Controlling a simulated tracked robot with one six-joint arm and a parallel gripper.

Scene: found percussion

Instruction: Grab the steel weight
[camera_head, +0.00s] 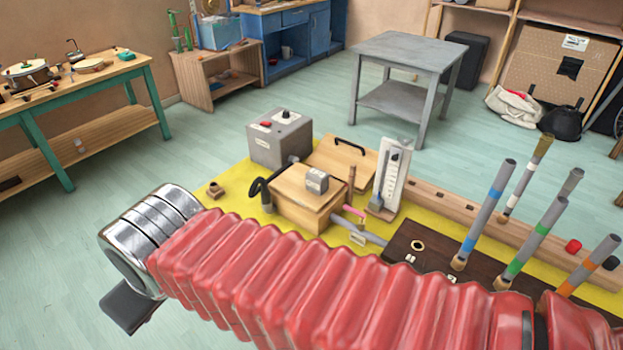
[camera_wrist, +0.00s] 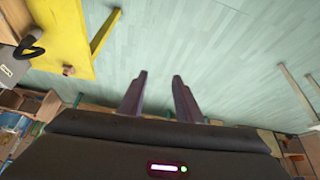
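A small grey metal block (camera_head: 317,181), which looks like the steel weight, sits on top of a light wooden box (camera_head: 300,203) on the yellow tabletop in the head view. I cannot make it out in the wrist view. My gripper (camera_wrist: 160,75) is open in the wrist view, its two dark fingers apart with only pale floor between them. In the head view my arm crosses the foreground and ends at the left, off the table's near left side and well apart from the block. Most of the gripper is hidden there.
The yellow table (camera_wrist: 60,35) shows left in the wrist view. Floor beside it is clear.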

